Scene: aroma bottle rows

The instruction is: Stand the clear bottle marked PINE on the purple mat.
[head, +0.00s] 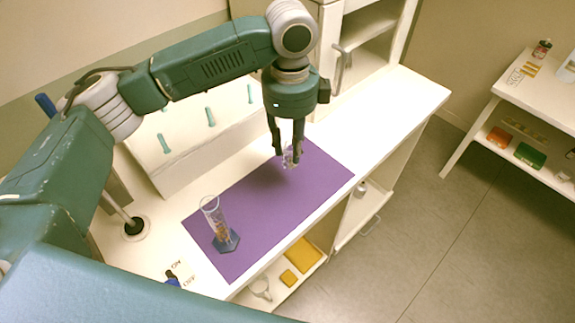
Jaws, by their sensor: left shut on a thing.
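My left gripper (288,152) points down over the far right part of the purple mat (265,210). It is shut on a small clear bottle (289,161), mostly covered by the fingers. No marking on the bottle can be read at this size, so I cannot tell if it says PINE. The bottle looks upright, and I cannot tell if its bottom touches the mat or hangs just above it. My right gripper is not in view.
A tall clear cylinder (213,217) with a blue base stands on the mat's near left part. The mat's middle is bare. A white cabinet with a handle (342,68) stands behind. Yellow items (303,256) lie on a lower shelf. A white side table (540,95) is at the right.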

